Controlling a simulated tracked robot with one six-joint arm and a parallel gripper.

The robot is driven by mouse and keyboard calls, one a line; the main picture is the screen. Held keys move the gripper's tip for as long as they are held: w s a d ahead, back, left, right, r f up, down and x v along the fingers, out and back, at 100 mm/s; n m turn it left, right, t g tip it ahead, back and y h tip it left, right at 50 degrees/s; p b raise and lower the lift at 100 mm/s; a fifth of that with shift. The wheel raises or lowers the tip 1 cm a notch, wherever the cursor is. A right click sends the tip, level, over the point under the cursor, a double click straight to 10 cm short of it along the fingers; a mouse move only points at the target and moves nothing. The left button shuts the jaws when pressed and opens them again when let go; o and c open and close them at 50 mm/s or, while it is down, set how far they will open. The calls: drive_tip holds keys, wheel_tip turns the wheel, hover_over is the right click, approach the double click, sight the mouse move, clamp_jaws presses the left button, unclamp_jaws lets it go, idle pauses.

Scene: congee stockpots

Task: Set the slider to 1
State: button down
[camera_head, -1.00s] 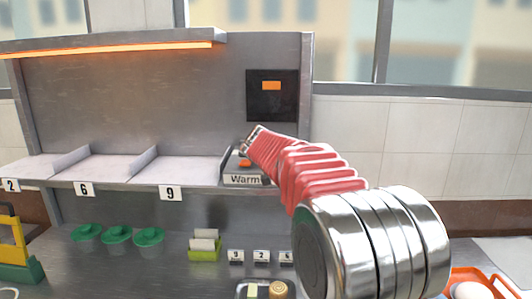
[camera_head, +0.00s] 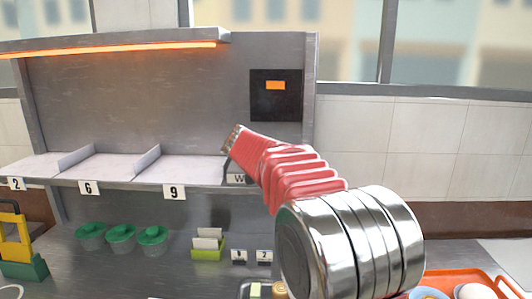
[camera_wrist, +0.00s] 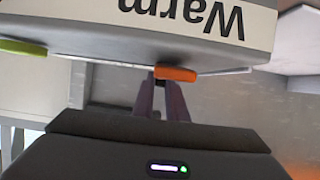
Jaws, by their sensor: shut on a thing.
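The grey Warm box (camera_wrist: 110,45) shows upside down across the top of the wrist view, with its white label. An orange slider knob (camera_wrist: 177,74) sticks out at its edge. A green piece (camera_wrist: 22,48) is at the left of that edge and a white strip is right of the knob. My gripper (camera_wrist: 164,88) is shut at the orange knob, its narrow fingers close together. In the head view my arm hides the knob and most of the box; only part of its label (camera_head: 237,180) shows. The fingertips are not clear there.
A black panel (camera_head: 276,96) with an orange display is on the back wall; no number is readable. White bays (camera_head: 120,166) labelled 2, 6 and 9 lie left of the box. Green-lidded cups (camera_head: 121,236) and a green card holder (camera_head: 208,251) stand below.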

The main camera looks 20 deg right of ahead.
drive_tip(key=shift+w+a, duration=0.2)
drive_tip(key=shift+a, duration=0.3)
drive_tip(key=shift+w+a, duration=0.2)
drive_tip(key=shift+a, duration=0.25)
drive_tip(key=c, duration=1.8)
unclamp_jaws()
drive_tip(key=shift+o, duration=0.2)
drive_tip(key=shift+s+r, duration=0.1)
drive_tip(key=v, duration=1.3)
drive_tip(key=shift+s, duration=0.25)
drive_tip(key=shift+a, duration=0.15)
